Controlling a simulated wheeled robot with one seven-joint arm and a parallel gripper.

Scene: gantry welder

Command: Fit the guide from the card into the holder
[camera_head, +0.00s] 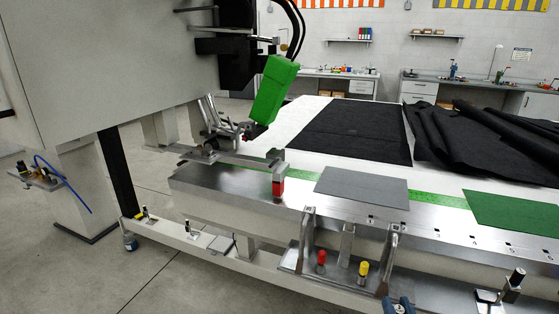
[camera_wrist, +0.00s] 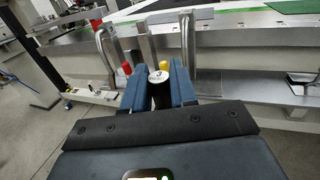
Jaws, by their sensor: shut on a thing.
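My gripper (camera_wrist: 160,92) is shut on a short dark cylinder with a pale round top (camera_wrist: 158,76) that bears a dark mark, seemingly a digit; I take it for the guide. In the head view only the blue fingertips of my gripper (camera_head: 398,306) show at the bottom edge, in front of the bench. A metal arm with an end block (camera_head: 276,160) reaches over the table edge, with a red piece (camera_head: 278,187) under it. I cannot tell for certain which part is the holder. A grey sheet (camera_head: 362,187) lies on the table; no readable card shows.
A metal rack (camera_head: 298,262) with two upright grey handles holds a red-capped piece (camera_head: 321,257) and a yellow-capped piece (camera_head: 363,268). A green tool head (camera_head: 273,90) hangs over the table. A green sheet (camera_head: 515,211) and black fabric (camera_head: 480,140) lie to the right.

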